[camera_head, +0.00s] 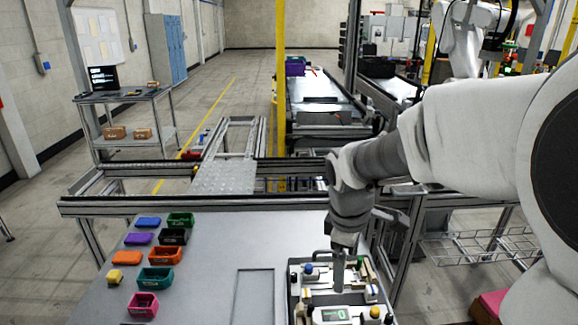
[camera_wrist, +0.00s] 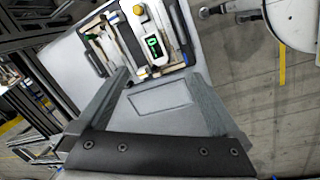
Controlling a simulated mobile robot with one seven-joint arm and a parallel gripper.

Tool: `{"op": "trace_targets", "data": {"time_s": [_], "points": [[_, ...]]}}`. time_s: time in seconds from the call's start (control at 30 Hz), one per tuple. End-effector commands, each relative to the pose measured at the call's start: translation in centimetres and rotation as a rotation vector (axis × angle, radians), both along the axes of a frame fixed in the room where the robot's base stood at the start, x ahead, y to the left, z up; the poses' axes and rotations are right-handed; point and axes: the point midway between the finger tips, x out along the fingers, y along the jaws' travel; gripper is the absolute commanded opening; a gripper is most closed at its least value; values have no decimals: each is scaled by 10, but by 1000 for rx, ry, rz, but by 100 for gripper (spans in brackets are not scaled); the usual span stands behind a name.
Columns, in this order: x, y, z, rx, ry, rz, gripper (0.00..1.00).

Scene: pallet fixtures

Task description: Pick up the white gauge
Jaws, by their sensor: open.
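The white gauge (camera_head: 330,315) has a green display and lies in the front part of a fixture tray (camera_head: 294,290) on the grey table, cut by the lower picture edge in the head view. In the wrist view the gauge (camera_wrist: 146,32) is upper centre, with a yellow knob at its top and the green display lower down. My gripper (camera_head: 339,275) points down over the tray in the head view. In the wrist view my gripper (camera_wrist: 157,76) is open and empty, its two fingers wide apart below the gauge in the picture. It does not appear to touch the gauge.
Several small coloured bins, including a green one (camera_head: 180,219), an orange one (camera_head: 161,279) and a pink one (camera_head: 143,305), stand on the left of the table. A rectangular outline (camera_head: 254,295) marks the table left of the tray. Metal rails (camera_head: 190,206) run behind it.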

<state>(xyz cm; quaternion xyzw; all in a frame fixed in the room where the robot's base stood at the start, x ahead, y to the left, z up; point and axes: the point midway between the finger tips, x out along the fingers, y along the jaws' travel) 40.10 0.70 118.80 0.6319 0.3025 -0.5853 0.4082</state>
Motion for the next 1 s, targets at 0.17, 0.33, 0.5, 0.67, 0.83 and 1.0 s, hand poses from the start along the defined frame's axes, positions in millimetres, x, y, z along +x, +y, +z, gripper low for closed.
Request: {"op": "trace_targets", "data": {"time_s": [0.17,0.33,0.5,0.67,0.83,1.0], "points": [[30,1,-30,13,93,241,100],[49,3,-54,42,139,418,100],[57,4,-66,59,154,503,100],[58,4,-84,62,160,517,100],[57,5,-120,63,160,517,100],[58,4,-157,61,159,515,100]]}}
